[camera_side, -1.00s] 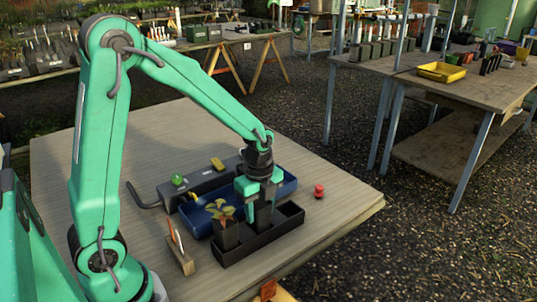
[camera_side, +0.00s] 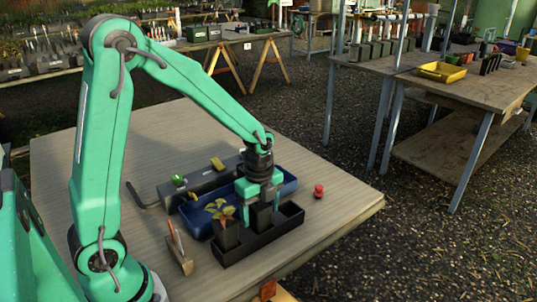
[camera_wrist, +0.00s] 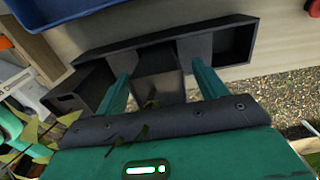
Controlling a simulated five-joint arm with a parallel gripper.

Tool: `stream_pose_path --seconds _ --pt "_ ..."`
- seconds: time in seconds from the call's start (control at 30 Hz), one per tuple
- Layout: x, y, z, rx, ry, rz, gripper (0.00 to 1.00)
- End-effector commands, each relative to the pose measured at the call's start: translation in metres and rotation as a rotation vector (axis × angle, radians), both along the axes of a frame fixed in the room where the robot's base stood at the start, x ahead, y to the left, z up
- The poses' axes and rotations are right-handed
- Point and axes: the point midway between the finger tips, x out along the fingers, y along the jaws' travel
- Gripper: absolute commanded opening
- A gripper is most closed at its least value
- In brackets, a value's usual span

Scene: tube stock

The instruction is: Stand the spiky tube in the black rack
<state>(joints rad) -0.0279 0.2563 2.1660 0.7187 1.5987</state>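The black rack (camera_side: 287,226) stands near the front of the wooden bench; it also shows in the wrist view (camera_wrist: 95,48). A dark square tube (camera_side: 262,217) stands upright in its middle part, between the fingers of my gripper (camera_side: 261,202). In the wrist view the fingers (camera_wrist: 163,76) are spread on both sides of this tube (camera_wrist: 158,85), and dark green leaf bits show at its mouth. A second dark tube (camera_side: 228,236) with pointed yellow-green and reddish leaves (camera_side: 219,209) stands at the rack's left end. I cannot tell for sure which tube is the spiky one.
A blue tray (camera_side: 196,222) lies just behind the rack. Behind it is a grey box (camera_side: 205,180) with green and yellow items on top. A red knob-like item (camera_side: 318,191) stands to the right. A small wooden holder (camera_side: 181,259) stands left. The rack's right compartment (camera_wrist: 235,43) is empty.

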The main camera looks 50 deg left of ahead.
Motion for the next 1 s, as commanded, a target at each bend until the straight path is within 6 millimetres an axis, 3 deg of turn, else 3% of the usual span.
stream_pose_path --seconds 0.47,1.0 --pt "0.0 0.0 0.009 0.0 -0.001 0.0 0.7" --pt "0.0 0.0 0.071 0.0 -0.001 0.0 0.7"
